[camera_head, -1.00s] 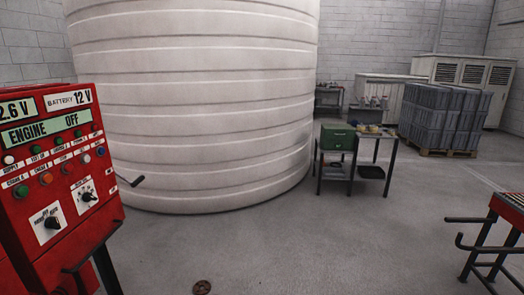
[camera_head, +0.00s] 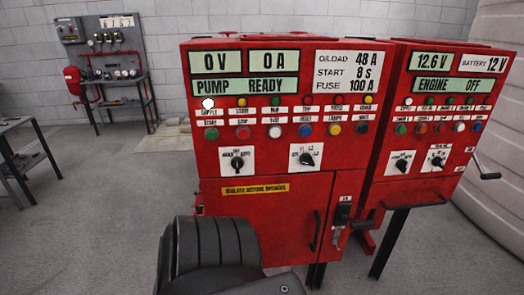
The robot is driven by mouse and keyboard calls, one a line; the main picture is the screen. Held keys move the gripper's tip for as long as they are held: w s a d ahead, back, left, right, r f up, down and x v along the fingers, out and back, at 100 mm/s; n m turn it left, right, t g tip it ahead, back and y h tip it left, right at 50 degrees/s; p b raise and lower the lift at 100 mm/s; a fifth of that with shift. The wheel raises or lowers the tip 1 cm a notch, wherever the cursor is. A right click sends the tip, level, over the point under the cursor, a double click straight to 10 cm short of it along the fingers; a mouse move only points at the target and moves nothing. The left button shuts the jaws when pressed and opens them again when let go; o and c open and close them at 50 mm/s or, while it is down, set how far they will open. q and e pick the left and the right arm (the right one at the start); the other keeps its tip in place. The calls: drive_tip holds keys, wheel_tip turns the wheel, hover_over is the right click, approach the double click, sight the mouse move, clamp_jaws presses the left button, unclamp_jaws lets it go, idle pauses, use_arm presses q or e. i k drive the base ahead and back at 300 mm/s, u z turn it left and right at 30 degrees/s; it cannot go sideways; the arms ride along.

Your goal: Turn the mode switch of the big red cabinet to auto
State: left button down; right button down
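The big red cabinet (camera_head: 265,215) stands in the middle, with displays reading 0 V, 0 A and PUMP READY. Its left rotary switch (camera_head: 237,160) is a black knob on a white plate below the buttons. The plate's lettering is too small to read surely, and I cannot tell which position the knob points to. A second black rotary switch (camera_head: 306,158) on a white plate sits to its right. Neither of my grippers is in view, and nothing covers the switches.
A smaller red cabinet (camera_head: 425,185) with its own knobs and a side crank adjoins on the right. A table (camera_head: 20,150) is at left, a grey panel stand (camera_head: 112,65) behind. Floor at left is clear.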

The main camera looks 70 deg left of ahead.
sight(237, 163)
drive_tip(key=u, duration=0.05)
drive_tip(key=k, duration=0.1)
drive_tip(key=u, duration=2.05)
